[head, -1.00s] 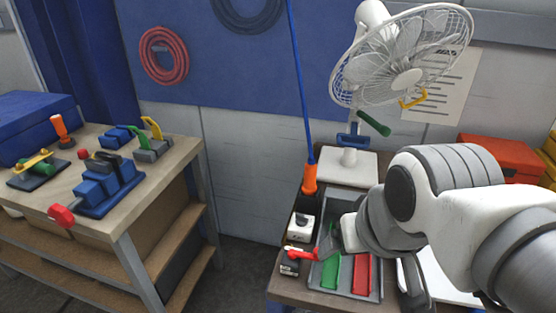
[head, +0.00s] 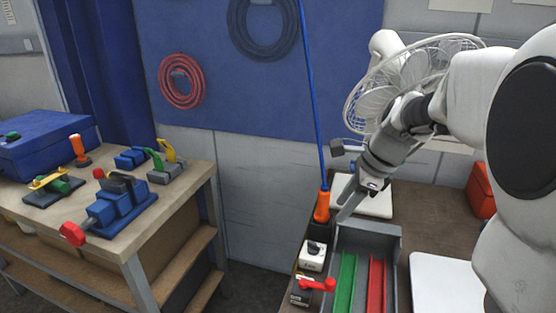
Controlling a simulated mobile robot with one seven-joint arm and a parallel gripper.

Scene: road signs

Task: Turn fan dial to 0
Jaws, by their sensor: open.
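The fan (head: 405,85) with a white wire cage stands at the back right, and my arm hides part of it. A small white box (head: 312,262) with a black dial knob (head: 314,247) on top sits near the table's left edge. The printed marks around the knob are too small to read. My gripper (head: 343,178) is open and empty. It is above and to the right of the white box, near the fan's white base (head: 377,203), and apart from the dial.
A red-handled switch (head: 316,284) sits just in front of the white box. An orange-handled blue pole (head: 322,206) stands behind it. A grey tray (head: 368,239) with green and red bars is at right. A workbench (head: 185,200) with tools is at left.

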